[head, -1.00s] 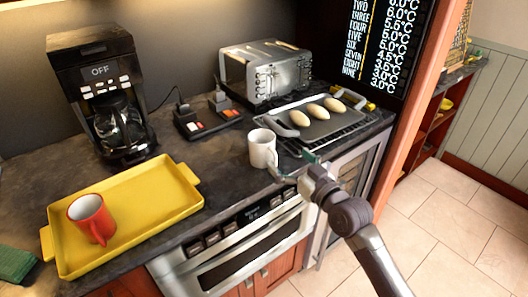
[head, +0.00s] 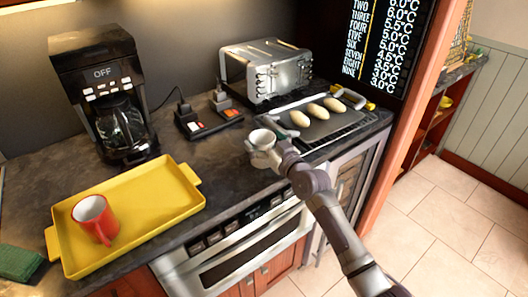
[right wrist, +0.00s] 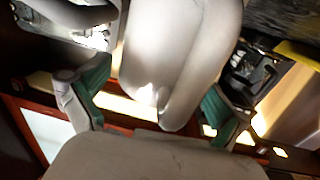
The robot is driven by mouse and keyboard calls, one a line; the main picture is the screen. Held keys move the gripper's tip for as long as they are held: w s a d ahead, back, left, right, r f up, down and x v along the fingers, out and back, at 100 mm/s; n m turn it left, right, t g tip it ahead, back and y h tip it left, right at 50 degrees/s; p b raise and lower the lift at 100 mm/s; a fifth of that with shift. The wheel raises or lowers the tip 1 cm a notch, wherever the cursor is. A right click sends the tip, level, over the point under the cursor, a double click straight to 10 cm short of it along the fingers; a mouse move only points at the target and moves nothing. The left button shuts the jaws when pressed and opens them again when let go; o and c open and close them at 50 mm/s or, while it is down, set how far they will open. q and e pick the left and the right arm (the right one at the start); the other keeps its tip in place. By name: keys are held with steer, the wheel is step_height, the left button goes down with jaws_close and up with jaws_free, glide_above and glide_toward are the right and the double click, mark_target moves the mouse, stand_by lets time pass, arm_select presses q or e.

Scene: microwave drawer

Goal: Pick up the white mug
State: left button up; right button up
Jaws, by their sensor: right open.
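The white mug (head: 261,138) stands upright on the dark counter, near its front edge and left of the baking tray. My right gripper (head: 270,147) is at the mug, coming from the front right, and covers part of its side. In the right wrist view, the pale mug (right wrist: 165,45) with its handle fills the space between the green-padded fingers of the right gripper (right wrist: 152,98). The fingers are open, one on each side, and a gap shows beside each. My left gripper is not in view.
A yellow tray (head: 150,246) with a red mug (head: 95,220) lies to the left. A coffee maker (head: 105,90) and a toaster (head: 268,72) stand behind. A dark baking tray (head: 325,127) with pale rolls lies close on the right. An oven (head: 240,240) is below the counter edge.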

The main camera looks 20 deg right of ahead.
steer(key=c, duration=1.3)
steer(key=shift+r, duration=0.1)
steer(key=shift+c, duration=0.9)
